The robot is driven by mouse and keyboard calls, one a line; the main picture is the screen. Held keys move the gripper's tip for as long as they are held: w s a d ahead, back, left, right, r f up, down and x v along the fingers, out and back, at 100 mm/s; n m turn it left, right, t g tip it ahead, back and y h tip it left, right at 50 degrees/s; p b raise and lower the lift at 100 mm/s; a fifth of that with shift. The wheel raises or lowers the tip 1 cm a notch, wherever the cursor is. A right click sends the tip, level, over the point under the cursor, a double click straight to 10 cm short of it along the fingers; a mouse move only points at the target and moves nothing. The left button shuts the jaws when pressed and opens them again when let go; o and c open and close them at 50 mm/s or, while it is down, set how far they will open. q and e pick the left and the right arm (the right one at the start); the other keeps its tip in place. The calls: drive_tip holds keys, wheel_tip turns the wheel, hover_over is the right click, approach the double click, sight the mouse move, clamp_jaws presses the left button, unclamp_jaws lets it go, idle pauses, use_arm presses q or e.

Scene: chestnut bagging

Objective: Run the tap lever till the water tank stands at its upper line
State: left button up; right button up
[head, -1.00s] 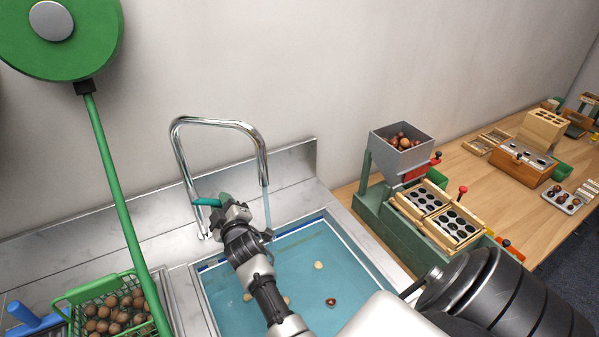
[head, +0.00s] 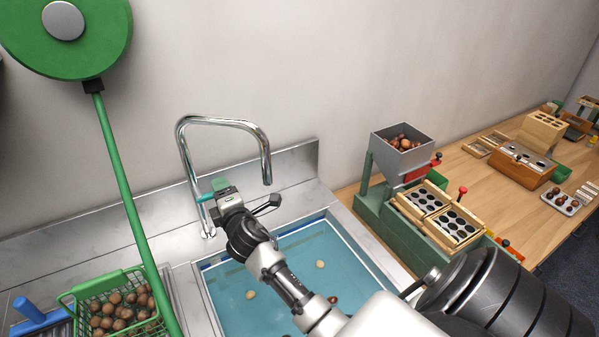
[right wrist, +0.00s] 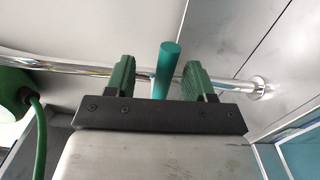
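The tap (head: 222,122) is a chrome bent pipe behind the water tank (head: 377,262), and no stream shows below its spout. Its teal lever (head: 204,197) is at the tap's base. My right gripper (head: 222,187) is at the lever. In the right wrist view the lever (right wrist: 166,70) stands between the two green finger pads of the gripper (right wrist: 158,80), which are apart with gaps beside it. The tank holds blue-green water (head: 300,282) with a few floating chestnuts. A dark blue stripe shows on its back wall near the water surface. My left gripper is out of view.
A green basket (head: 75,297) of chestnuts stands left of the tank, beside a green pole (head: 120,180) and a blue handle (head: 38,317). To the right, a green machine with a grey hopper (head: 405,155) stands on the wooden bench (head: 468,180).

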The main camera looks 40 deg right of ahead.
drive_tip(key=shift+o, duration=0.6)
drive_tip(key=shift+d+f, duration=0.1)
drive_tip(key=p+v, duration=0.1)
drive_tip(key=v, duration=0.8)
idle(0.4)
